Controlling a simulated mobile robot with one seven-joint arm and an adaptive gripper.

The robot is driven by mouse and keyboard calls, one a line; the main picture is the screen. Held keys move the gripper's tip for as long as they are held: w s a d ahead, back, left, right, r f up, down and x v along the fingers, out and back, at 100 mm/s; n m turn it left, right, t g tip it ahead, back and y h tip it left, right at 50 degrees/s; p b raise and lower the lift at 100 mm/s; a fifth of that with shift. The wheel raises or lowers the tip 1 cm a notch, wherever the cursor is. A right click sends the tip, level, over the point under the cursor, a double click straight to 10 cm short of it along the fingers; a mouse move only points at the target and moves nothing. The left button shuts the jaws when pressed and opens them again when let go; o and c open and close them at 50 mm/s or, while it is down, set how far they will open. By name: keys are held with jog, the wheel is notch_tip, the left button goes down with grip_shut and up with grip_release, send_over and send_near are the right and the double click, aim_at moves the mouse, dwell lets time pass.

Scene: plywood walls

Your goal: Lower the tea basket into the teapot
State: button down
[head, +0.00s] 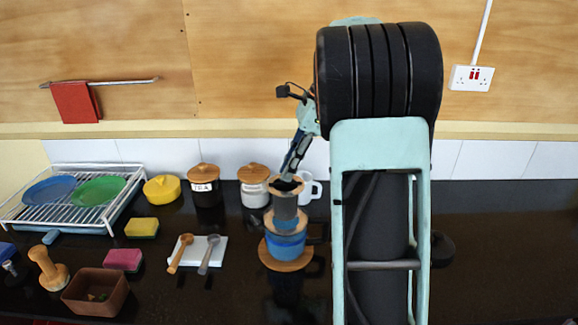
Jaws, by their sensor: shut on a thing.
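The tea basket (285,207) is a grey cylinder with a wooden rim, held upright. My gripper (290,176) is shut on its rim from above. The blue teapot (287,248) stands on a round wooden trivet (300,263). The basket's lower end overlaps the teapot's mouth in the picture. I cannot tell how far, if at all, it is inside the opening. The fingertips are small and partly hidden at the rim.
A white mug (311,190) and two lidded jars (207,192) (254,196) stand behind. A white board (198,255) with two spoons lies left. A dish rack (113,222), sponges (141,228) and a brown box (97,291) are farther left. My arm hides counter on the right.

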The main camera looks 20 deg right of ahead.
aim_at(289, 204)
jog(key=shift+f, duration=0.2)
jog(key=shift+f+b, duration=1.05)
jog(key=shift+f, duration=1.35)
jog(key=shift+f+b, duration=0.45)
jog(key=shift+f, duration=1.15)
jog(key=shift+f+b, duration=0.45)
jog(key=shift+f, duration=0.8)
jog(key=c, duration=1.8)
grip_release()
